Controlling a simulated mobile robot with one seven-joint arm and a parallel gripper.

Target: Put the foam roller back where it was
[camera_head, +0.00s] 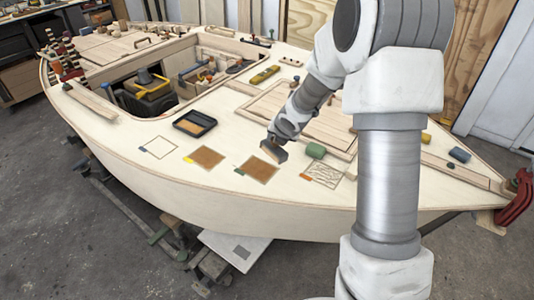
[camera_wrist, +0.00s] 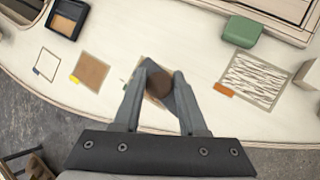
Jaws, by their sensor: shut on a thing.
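My gripper (camera_head: 274,150) is over the pale plywood deck, just above a brown square patch with a green tag (camera_head: 260,170). In the wrist view my gripper (camera_wrist: 162,74) is closed around a dark brown, rounded thing, which I take to be the foam roller (camera_wrist: 159,84). Only its rounded end shows between the fingers; the rest is hidden, and I cannot tell whether it touches the deck. A black tray (camera_head: 195,123) with a tan section lies to the left, and it also shows in the wrist view (camera_wrist: 67,18).
An outlined blank square (camera_head: 159,147), a brown patch with a yellow tag (camera_head: 206,157) and a scribbled patch with an orange tag (camera_head: 325,175) lie along the deck's near edge. A green block (camera_head: 315,151) sits right of my gripper. The open cockpit holds a yellow-black box (camera_head: 150,86).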

